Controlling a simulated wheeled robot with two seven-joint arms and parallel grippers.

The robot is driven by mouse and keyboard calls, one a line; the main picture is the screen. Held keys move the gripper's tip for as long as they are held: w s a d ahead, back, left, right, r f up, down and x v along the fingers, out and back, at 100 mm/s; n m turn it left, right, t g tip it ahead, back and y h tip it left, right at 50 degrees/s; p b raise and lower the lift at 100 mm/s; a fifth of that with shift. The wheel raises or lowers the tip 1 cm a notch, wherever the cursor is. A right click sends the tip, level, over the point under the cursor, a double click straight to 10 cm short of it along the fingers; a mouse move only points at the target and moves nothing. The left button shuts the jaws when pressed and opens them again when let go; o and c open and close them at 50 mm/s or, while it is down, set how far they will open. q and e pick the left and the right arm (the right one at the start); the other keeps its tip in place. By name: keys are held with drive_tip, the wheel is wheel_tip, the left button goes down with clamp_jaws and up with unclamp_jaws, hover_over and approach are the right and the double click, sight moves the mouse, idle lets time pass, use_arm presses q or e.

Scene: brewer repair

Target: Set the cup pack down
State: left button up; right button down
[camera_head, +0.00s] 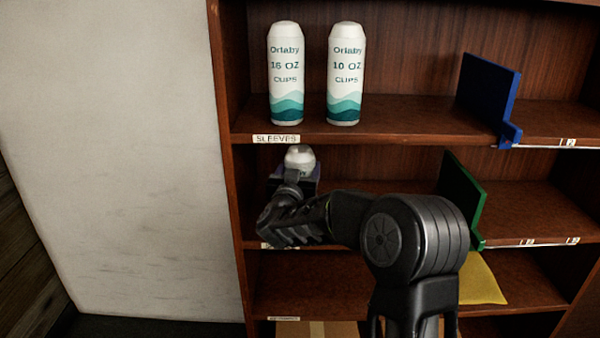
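The domed top of a white cup pack (299,155) shows in the second shelf bay from the top, near the left wall. The rest of it is hidden behind my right gripper (292,184). The gripper reaches into this bay at the pack, with its fingers mostly hidden, so I cannot tell whether they grip it. Two more white cup packs with teal waves, a left one (286,75) and a right one (345,75), stand upright on the shelf above. My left gripper is not in view.
The brown wooden shelf unit (400,115) has a "SLEEVES" label (276,139) on its upper board. A blue divider (487,95) and a green divider (463,195) stand to the right. A yellow item (482,283) lies lower down. A pale wall (120,150) is at left.

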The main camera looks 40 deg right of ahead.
drive_tip(key=shift+f, duration=0.25)
drive_tip(key=shift+f, duration=0.15)
drive_tip(key=shift+c, duration=1.2)
unclamp_jaws()
drive_tip(key=v, duration=1.2)
drive_tip(key=shift+b, duration=0.3)
